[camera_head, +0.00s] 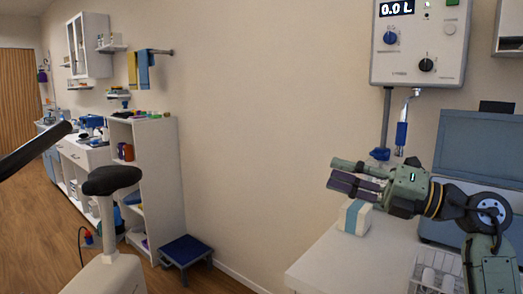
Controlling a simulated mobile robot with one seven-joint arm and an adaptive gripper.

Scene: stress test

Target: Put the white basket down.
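My gripper (340,174) is over the white counter at the right, with its fingers pointing left. I cannot tell whether the fingers are open or shut, and no basket shows between them. A white block or small box with a blue band (353,217) is just below the fingers, at the counter's back edge; I cannot tell whether it touches the gripper. A white slotted rack or basket (431,272) is at the lower right, beside my arm and cut by the picture's bottom edge. I cannot tell for sure whether it is the white basket.
The white counter (335,262) is bare at its front left. A wall-mounted dispenser (420,45) with a blue-handled tap (402,134) is above. A blue-grey cabinet (482,148) stands behind my arm. A blue step stool (186,250), white shelf unit (160,165) and black-seated chair (112,180) are at left.

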